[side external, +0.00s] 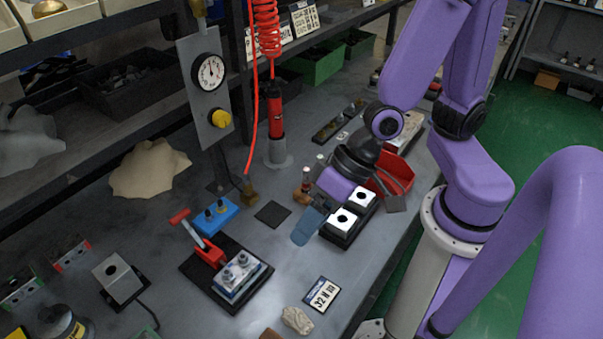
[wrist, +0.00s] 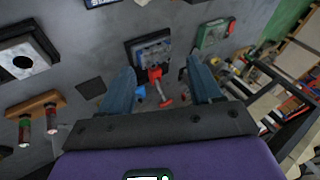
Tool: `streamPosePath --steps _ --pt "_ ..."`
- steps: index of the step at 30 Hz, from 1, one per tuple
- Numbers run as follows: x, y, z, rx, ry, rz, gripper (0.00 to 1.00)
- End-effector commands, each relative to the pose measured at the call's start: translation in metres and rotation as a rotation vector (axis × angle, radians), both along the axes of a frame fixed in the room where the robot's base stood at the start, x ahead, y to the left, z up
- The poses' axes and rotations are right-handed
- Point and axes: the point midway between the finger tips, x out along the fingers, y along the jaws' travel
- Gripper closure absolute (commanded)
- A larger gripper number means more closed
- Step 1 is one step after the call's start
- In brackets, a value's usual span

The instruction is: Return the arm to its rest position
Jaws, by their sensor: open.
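My gripper (side external: 308,226) hangs over the bench beside a black tray (side external: 331,236) that holds two white blocks (side external: 344,220) with dark holes. In the wrist view my gripper (wrist: 163,90) has its two blue fingers spread wide, with nothing between them. A metal valve block (side external: 240,272) sits in a black fixture (side external: 204,283) with a red toggle clamp (side external: 208,254), left of my gripper and apart from it. The fixture also shows beyond the fingers in the wrist view (wrist: 150,50). One of the fingers is mostly hidden in the side view.
A red bin (side external: 394,172) stands just behind my gripper. A red cylinder (side external: 275,110) with a coiled hose and a gauge panel (side external: 208,90) rise at the back. A dark pad (side external: 272,214) and a label card (side external: 321,294) lie flat on the bench.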

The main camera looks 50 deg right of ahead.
Motion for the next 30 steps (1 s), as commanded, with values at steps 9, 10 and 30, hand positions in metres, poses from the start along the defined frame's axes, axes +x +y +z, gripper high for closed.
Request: streamPosePath --steps 9,10,30 --pt "-0.041 -0.061 0.032 -0.272 -0.02 0.577 0.36" --pt "-0.043 -0.069 0.035 -0.302 -0.025 0.625 0.36" --pt "-0.046 -0.145 0.058 -0.586 -0.048 0.961 0.36"
